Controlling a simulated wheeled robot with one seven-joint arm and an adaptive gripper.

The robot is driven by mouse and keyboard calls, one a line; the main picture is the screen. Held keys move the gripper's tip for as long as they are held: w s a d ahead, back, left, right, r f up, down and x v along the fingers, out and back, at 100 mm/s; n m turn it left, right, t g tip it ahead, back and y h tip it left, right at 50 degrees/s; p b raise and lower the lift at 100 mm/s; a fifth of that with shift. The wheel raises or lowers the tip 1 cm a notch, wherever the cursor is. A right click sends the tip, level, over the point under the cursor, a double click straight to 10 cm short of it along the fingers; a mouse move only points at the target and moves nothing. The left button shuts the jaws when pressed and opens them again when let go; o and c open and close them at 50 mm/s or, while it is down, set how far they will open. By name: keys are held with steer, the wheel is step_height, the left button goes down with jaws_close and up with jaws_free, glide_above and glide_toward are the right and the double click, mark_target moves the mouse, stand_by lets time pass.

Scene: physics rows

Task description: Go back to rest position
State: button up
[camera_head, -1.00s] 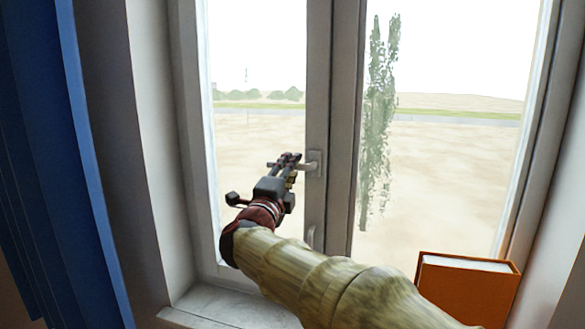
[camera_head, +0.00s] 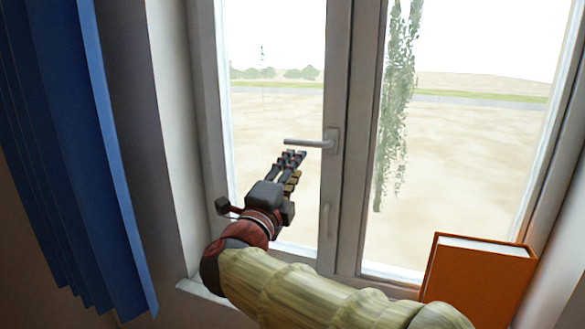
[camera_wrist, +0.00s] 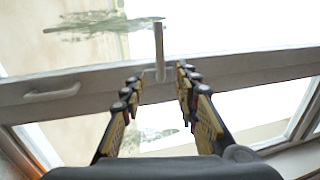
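My gripper (camera_head: 291,163) is in front of the left window pane, a little below and left of the window handle (camera_head: 310,143). The handle points left, level, from its plate on the middle frame. In the wrist view my gripper (camera_wrist: 158,80) has its two fingers apart with nothing between the tips. The handle (camera_wrist: 159,45) shows there beyond the fingertips and looks free of them. My patterned arm reaches in from the bottom right of the head view.
The window frame (camera_head: 341,200) looks closed. An orange book-like box (camera_head: 480,280) stands at the lower right near my arm. A blue curtain (camera_head: 70,150) hangs at the left. A pale sill (camera_head: 205,292) lies below the window. A second, lower grip (camera_head: 326,220) is on the frame.

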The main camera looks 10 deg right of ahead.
steer(key=a+f+n+g+y, duration=0.1)
steer(key=a+f+n+y, duration=0.4)
steer(key=a+n+y, duration=0.25)
steer(key=a+f+n+y, duration=0.5)
steer(key=a+n+y, duration=0.15)
steer(key=a, duration=0.25)
steer(key=s+a+f+n+g+y, duration=0.2)
steer(key=s+f+n+g, duration=0.2)
steer(key=s+f+n, duration=0.15)
steer(key=s+d+f+n+g+h, duration=0.1)
steer(key=s+d+f+n+g, duration=0.2)
steer(key=s+d+f, duration=0.3)
steer(key=s+d+f+n+g+h, duration=0.1)
steer(key=s+d+f+n+g, duration=0.25)
steer(key=s+f, duration=0.4)
steer(key=s+d+m+h, duration=0.1)
steer(key=s+d+h, duration=0.1)
steer(key=s+d, duration=0.4)
steer(key=s+d+m+h, duration=0.1)
steer(key=s+d, duration=0.5)
steer(key=d, duration=0.6)
steer(key=shift+s+d+f+h, duration=0.15)
steer(key=shift+s+d+h, duration=0.15)
steer(key=shift+h, duration=0.3)
steer(key=shift+a+g, duration=0.1)
steer(key=shift+g, duration=0.15)
steer(key=shift+c, duration=1.1)
